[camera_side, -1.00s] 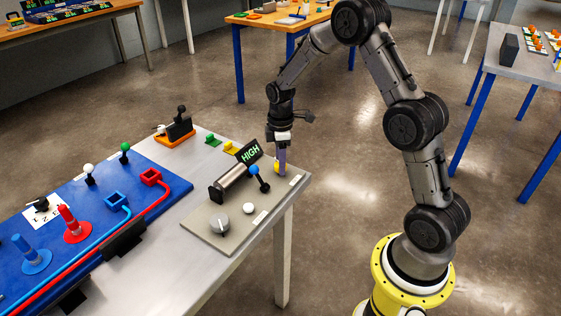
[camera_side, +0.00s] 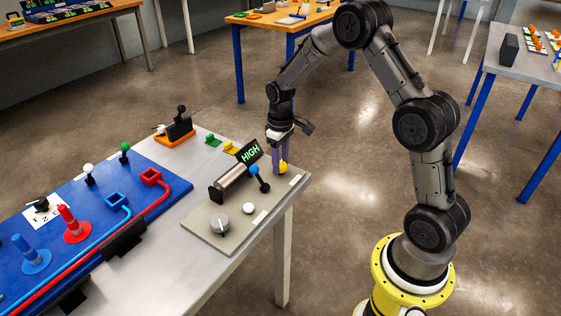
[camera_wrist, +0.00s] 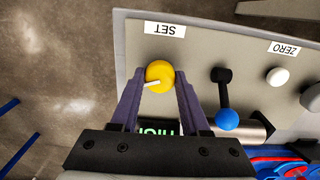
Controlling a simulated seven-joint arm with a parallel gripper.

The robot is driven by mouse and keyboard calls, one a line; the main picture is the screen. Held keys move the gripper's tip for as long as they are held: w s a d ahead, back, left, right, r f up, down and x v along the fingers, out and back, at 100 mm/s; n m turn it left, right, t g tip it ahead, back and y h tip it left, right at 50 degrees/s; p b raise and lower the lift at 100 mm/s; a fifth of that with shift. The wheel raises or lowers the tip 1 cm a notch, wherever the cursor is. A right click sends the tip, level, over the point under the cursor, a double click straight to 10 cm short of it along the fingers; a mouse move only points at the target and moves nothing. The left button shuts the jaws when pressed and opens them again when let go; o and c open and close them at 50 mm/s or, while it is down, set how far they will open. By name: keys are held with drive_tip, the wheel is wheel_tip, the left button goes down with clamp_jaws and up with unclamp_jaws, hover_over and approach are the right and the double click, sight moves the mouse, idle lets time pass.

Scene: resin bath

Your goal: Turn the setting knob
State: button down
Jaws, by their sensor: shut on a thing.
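The setting knob is a yellow round knob with a white pointer line. It sits by the SET label (camera_wrist: 165,30) at one end of a grey panel (camera_side: 222,240). In the wrist view the knob (camera_wrist: 160,72) lies between my two purple fingertips, its pointer slanting between them. In the side view the knob (camera_side: 284,168) shows partly beside my fingers. My gripper (camera_side: 279,166) points straight down and is shut on the knob; it also shows in the wrist view (camera_wrist: 159,78). A display (camera_side: 250,153) reads HIGH in green; my gripper partly covers it in the wrist view.
A blue-balled lever (camera_side: 255,171) and a metal cylinder (camera_side: 233,181) stand close to my gripper. A white ZERO button (camera_side: 249,208) and a grey dial (camera_side: 219,224) are farther along the panel. A blue board with colored fittings (camera_side: 75,194) lies to the left.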

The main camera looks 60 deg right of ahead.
sight(281, 164)
drive_tip(key=m, duration=0.4)
drive_tip(key=shift+m, duration=2.5)
drive_tip(key=shift+r, duration=0.1)
drive_tip(key=shift+c, duration=1.9)
unclamp_jaws()
wheel_tip(281, 164, up, 14)
